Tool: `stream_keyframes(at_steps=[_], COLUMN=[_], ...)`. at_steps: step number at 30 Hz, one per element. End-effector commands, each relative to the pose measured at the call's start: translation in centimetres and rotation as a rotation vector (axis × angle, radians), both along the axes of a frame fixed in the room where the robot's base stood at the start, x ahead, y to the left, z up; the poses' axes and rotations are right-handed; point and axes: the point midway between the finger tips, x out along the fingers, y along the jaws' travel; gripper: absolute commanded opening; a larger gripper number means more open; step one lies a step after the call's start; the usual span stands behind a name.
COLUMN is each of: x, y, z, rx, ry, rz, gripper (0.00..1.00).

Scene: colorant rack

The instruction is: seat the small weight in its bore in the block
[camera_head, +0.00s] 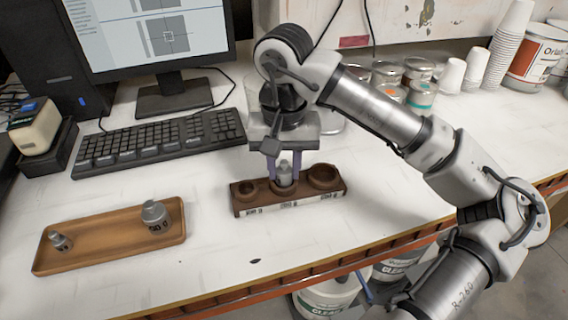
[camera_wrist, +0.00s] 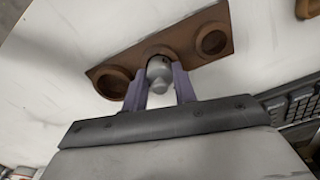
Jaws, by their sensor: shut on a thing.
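A brown block (camera_head: 307,200) with three bores of different size in a row stands on the table, and also shows in the wrist view (camera_wrist: 190,55). My gripper (camera_head: 284,172) is shut on a grey metal weight (camera_head: 284,177) at the middle bore. The weight looks upright, its lower end within the bore's rim; how deep it sits is hidden. The wrist view shows it between both fingers (camera_wrist: 160,75). The smaller left bore (camera_head: 247,188) and larger right bore (camera_head: 323,176) look empty. A smaller weight (camera_head: 60,241) and a larger weight (camera_head: 154,214) are in the wooden tray (camera_head: 105,236).
A keyboard (camera_head: 160,142) and monitor (camera_head: 150,35) are behind at the left. Several cans (camera_head: 390,75) and stacked white cups (camera_head: 505,45) stand at the back right. The table's front edge (camera_head: 290,275) is close. White table is bare between tray and block.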

Motion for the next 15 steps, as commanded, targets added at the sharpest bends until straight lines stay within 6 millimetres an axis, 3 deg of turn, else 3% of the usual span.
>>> stream_keyframes(at_steps=[11, 12, 15], x=[0.00, 0.00, 0.00], y=[0.00, 0.00, 0.00], z=[-1.05, -1.03, -0.95], rx=[0.000, 0.000, 0.000], ry=[0.000, -0.001, 0.000], rz=[0.000, 0.000, 0.000], gripper=[0.00, 0.29, 0.42])
